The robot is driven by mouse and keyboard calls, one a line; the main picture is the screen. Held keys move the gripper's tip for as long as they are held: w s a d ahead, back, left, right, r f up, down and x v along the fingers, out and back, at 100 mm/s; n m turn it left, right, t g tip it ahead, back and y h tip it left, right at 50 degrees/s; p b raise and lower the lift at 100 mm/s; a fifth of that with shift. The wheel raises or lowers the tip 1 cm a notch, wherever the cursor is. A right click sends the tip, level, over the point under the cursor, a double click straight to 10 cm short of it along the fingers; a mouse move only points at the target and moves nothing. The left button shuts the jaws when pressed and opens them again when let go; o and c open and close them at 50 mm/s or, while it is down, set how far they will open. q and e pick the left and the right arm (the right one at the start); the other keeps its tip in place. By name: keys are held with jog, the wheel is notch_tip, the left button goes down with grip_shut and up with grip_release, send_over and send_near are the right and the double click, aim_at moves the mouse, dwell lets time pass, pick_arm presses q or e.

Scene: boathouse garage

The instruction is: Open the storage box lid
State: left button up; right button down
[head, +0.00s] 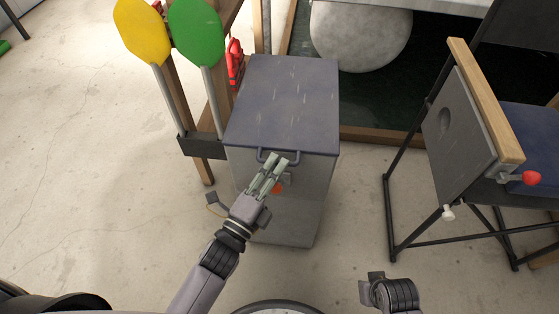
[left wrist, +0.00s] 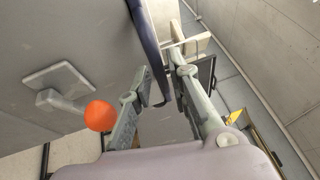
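The storage box (head: 300,195) is a grey upright box with a dark blue-grey lid (head: 285,100), which lies shut on top. A bar handle (head: 298,157) sticks out from the lid's front edge. My left gripper (head: 279,160) is at this handle, its fingers apart. In the left wrist view the lid's blue edge (left wrist: 147,35) shows ahead, near the open fingers (left wrist: 170,82); I cannot tell whether they touch the handle. An orange knob (left wrist: 100,115) on a small lever sits on the box front beside the fingers. My right gripper (head: 372,289) is low at the right, away from the box.
A wooden rack with yellow (head: 143,30) and green (head: 197,32) paddles stands close left of the box. A chair (head: 470,130) with a black metal frame stands at the right. A wooden-edged dark opening with a pale round buoy (head: 360,35) lies behind. Floor in front is clear.

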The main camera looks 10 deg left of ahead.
pick_arm(q)
jog(key=shift+x, duration=1.1)
jog(key=shift+c, duration=0.5)
grip_shut()
